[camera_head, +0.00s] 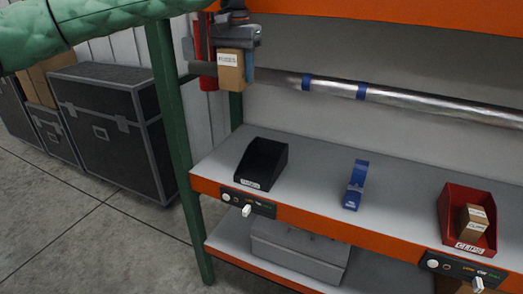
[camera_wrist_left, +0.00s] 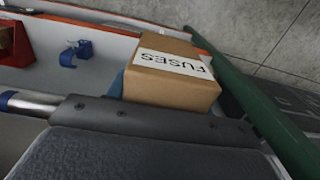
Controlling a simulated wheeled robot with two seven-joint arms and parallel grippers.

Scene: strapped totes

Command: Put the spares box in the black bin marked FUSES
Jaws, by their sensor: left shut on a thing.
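The spares box (camera_head: 231,71) is a small brown cardboard box with a white FUSES label. My left gripper (camera_head: 236,58) is shut on it and holds it in the air, above and left of the black bin. In the left wrist view the box (camera_wrist_left: 172,78) fills the middle, label up, with a blue strip beside it. The black bin (camera_head: 262,165) stands on the grey shelf near its left end. It has a small white label on its front, too small to read surely. I cannot make out this bin in the left wrist view. My right gripper is not in view.
A blue tape dispenser (camera_head: 355,185) stands right of the black bin. A green post (camera_head: 170,110) rises at the shelf's left end. A silver pipe (camera_head: 420,106) with blue bands runs above the shelf.

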